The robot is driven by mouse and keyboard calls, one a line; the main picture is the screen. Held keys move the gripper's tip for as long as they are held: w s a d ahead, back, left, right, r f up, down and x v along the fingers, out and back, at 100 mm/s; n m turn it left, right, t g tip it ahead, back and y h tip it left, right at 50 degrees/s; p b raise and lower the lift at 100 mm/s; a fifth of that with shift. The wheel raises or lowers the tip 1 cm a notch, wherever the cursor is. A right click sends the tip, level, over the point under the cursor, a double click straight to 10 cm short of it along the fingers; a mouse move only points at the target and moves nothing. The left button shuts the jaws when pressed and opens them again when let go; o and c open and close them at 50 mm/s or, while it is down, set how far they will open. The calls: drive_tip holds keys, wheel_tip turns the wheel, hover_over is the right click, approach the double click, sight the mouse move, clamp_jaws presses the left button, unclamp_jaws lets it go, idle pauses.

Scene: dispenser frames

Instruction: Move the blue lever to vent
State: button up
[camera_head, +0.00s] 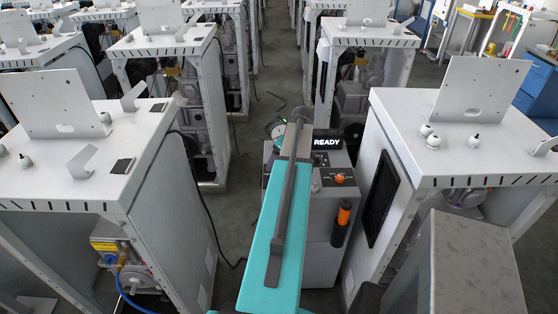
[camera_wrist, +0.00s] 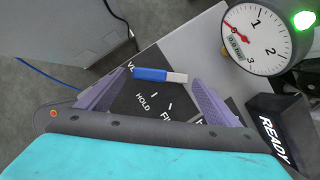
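The blue lever (camera_wrist: 150,74) shows in the wrist view, with a blue handle at its left end and a bare silver part at its right end. It lies over a dark label plate (camera_wrist: 140,110) with the words HOLD and, partly cut off, FILL. The blue end lies beside the letters "VE"; the rest of that word is hidden. My gripper (camera_wrist: 160,76) has its two purple fingers spread wide, with the lever across the gap at their tips. Contact cannot be told. In the head view my teal arm hides the lever and the gripper.
A gauge (camera_wrist: 264,38) with a red needle near zero stands beside a lit green lamp (camera_wrist: 303,20). A READY display (camera_head: 327,143) tops the grey dispenser (camera_head: 325,202), which bears an orange knob (camera_head: 339,179). White cabinets (camera_head: 65,175) (camera_head: 395,130) flank it closely.

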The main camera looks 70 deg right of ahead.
drive_tip(key=shift+o, duration=0.2)
drive_tip(key=shift+r, duration=0.2)
drive_tip(key=shift+s+r, duration=0.15)
drive_tip(key=shift+r, duration=0.3)
drive_tip(key=b+v, duration=0.3)
drive_tip(key=v, duration=0.9)
drive_tip(key=shift+s+r+b, duration=0.2)
drive_tip(key=shift+b, duration=0.15)
drive_tip(key=shift+a+r, duration=0.1)
